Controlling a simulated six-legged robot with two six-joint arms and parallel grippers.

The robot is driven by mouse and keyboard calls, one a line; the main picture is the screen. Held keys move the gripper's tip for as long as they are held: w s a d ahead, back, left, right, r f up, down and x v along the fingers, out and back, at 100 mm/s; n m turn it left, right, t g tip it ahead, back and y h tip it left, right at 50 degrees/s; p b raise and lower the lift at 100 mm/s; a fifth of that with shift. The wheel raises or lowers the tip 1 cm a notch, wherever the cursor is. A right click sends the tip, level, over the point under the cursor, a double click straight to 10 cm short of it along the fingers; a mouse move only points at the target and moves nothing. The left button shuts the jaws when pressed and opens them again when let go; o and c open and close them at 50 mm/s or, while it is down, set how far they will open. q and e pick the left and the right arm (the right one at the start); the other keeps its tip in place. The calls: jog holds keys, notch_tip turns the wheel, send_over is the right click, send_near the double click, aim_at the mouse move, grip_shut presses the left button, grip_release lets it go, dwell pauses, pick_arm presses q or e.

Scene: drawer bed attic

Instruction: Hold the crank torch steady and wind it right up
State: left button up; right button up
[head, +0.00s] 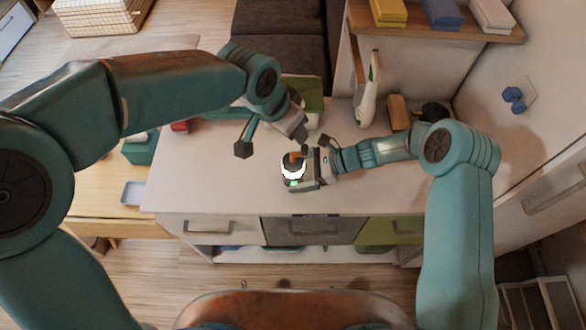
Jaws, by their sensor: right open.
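The crank torch (292,171), a small white and dark body with an orange part on top, is on the white worktop near its front edge. My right gripper (311,167) is open at the torch's right side. It covers part of the torch, and I cannot tell whether it touches it. My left gripper (272,143) is open above and to the left of the torch in the picture, with its dark fingertips spread wide. It appears empty. The torch's crank is too small to make out clearly.
The white worktop (200,190) is clear to the left of the torch. A white and green upright item (369,92) and a brown block (398,113) stand behind at the right. A shelf (440,28) with coloured stacks is above. Drawers (310,230) are below the front edge.

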jog(key=v, duration=1.1)
jog(key=shift+d+r, duration=0.1)
jog(key=shift+d, duration=0.2)
jog(key=shift+s, duration=0.1)
